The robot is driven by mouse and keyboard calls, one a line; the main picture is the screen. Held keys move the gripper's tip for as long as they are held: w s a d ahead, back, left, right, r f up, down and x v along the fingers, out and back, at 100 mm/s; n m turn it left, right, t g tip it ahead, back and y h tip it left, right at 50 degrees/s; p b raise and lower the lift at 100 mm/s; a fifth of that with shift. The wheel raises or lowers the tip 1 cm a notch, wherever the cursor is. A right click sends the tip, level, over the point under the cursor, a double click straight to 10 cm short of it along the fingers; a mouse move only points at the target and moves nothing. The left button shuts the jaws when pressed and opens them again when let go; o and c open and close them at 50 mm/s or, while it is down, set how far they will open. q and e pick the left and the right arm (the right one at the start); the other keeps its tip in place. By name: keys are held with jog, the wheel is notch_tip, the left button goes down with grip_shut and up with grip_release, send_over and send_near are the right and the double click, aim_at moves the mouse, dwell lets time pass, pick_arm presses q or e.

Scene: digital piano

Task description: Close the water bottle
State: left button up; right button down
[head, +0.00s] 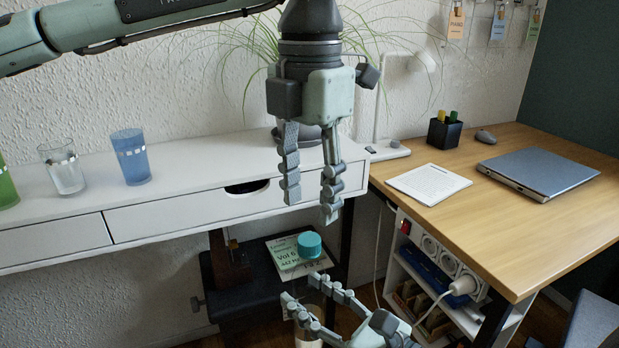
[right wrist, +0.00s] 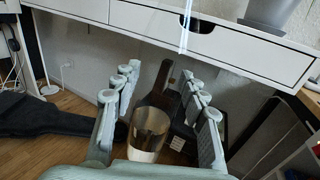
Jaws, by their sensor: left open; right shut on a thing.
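A round teal cap (head: 309,245) shows in the head view in front of the books under the white desk. I cannot tell whether it rests on them or on something else. My left gripper (head: 308,203) is open and empty, pointing down above the cap. My right gripper (head: 302,292) is low in the head view, its fingers around a pale vessel, seemingly the water bottle (head: 306,339). In the right wrist view the bottle (right wrist: 150,130) stands between the fingers, clear above and whitish below, with no teal cap visible on it. Much of it is hidden in the head view.
Green, clear and blue cups (head: 131,157) stand on the white desk (head: 190,180). A dark bench (head: 232,304) carries the books (head: 284,252). At right, a wooden desk (head: 515,233) holds a laptop (head: 540,172), paper and a pen holder. A power strip hangs below its edge.

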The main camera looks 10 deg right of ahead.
aim_at(309, 239)
pick_arm(q)
notch_tip(309, 239, down, 6)
jog(key=shift+f, duration=0.1)
dwell(0.4)
grip_shut()
jog(key=shift+o, duration=0.7)
grip_release()
notch_tip(309, 239, up, 12)
dwell(0.5)
